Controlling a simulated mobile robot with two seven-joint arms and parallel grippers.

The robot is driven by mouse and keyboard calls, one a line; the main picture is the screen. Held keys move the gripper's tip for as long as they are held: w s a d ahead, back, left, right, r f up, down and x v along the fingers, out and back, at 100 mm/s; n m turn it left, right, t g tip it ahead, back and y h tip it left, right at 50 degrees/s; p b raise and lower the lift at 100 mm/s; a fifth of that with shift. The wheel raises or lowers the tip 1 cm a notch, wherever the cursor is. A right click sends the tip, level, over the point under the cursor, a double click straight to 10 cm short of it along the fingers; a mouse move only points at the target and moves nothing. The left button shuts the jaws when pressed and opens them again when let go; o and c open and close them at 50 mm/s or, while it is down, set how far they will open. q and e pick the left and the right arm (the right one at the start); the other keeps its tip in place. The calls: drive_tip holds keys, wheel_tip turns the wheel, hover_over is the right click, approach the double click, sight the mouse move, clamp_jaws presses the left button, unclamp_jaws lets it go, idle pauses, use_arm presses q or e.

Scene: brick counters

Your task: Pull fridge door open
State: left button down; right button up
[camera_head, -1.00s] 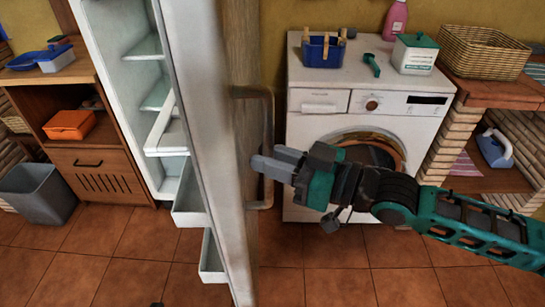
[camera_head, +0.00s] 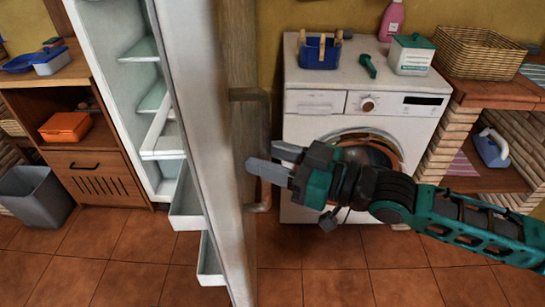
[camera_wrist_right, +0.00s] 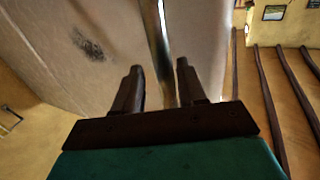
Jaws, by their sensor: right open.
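The fridge door (camera_head: 192,110) stands wide open and is seen nearly edge-on in the head view, with white shelves on its inner side. The fridge interior (camera_head: 130,85) shows to its left. The metal door handle (camera_head: 264,120) is on the door's outer face. My right gripper (camera_head: 274,160) is at the handle's lower part with its fingers apart. In the right wrist view, the handle bar (camera_wrist_right: 157,45) runs between the two open fingers (camera_wrist_right: 158,85); I cannot tell whether either finger touches it. My left gripper is not in view.
A white washing machine (camera_head: 350,90) stands behind my right gripper, with a blue basket (camera_head: 320,52) on top. A brick counter (camera_head: 470,130) is at the right. A wooden cabinet (camera_head: 90,170) and grey bin (camera_head: 35,195) are at the left. The tiled floor (camera_head: 330,270) in front is clear.

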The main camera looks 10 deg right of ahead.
drive_tip(key=p+v, duration=0.2)
drive_tip(key=v, duration=1)
drive_tip(key=shift+s+d+p, duration=0.2)
drive_tip(key=shift+d+p, duration=0.1)
drive_tip(key=shift+d, duration=0.05)
idle(0.4)
